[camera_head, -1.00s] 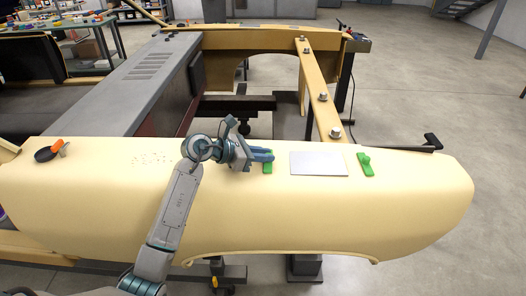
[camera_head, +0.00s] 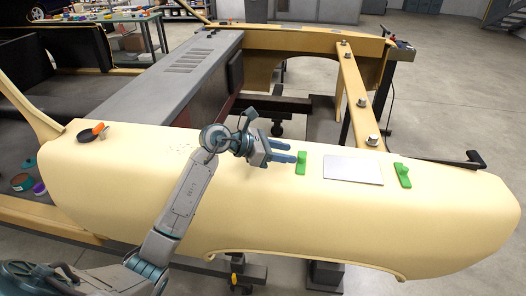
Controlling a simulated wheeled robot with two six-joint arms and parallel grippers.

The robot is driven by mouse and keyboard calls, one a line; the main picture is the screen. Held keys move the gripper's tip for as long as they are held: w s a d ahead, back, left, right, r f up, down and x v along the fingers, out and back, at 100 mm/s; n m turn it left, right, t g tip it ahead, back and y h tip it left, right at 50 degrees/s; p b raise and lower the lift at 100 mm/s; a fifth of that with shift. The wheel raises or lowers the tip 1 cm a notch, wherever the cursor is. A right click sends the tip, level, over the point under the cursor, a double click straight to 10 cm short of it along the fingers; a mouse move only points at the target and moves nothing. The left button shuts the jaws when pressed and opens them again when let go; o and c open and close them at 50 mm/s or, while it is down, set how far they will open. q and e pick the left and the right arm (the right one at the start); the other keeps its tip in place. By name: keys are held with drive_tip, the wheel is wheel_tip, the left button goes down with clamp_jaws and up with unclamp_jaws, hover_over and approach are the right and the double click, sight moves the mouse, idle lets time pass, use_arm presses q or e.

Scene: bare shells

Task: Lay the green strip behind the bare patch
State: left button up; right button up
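The bare patch (camera_head: 353,170) is a silvery rectangle on top of the cream panel (camera_head: 250,205). One green strip (camera_head: 301,163) lies just left of the patch, with a raised grip at its far end. A second green strip (camera_head: 403,175) lies to the right of the patch. My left gripper (camera_head: 291,151) comes in from the left. Its two blue fingers are apart and appear empty, with their tips just left of the left green strip. My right gripper is not in view.
A black dish with an orange-handled tool (camera_head: 92,132) sits on the panel's left part. A cream bar with bolts (camera_head: 360,100) meets the panel behind the patch. A black bar (camera_head: 450,161) lies along the back right edge. The panel's front and right are clear.

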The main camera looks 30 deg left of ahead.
use_arm(q)
drive_tip(key=b+v, duration=0.2)
drive_tip(key=v, duration=0.5)
drive_tip(key=shift+f, duration=0.1)
drive_tip(key=shift+s+a+r, duration=0.2)
drive_tip(key=shift+s+r, duration=0.05)
drive_tip(key=shift+s, duration=0.05)
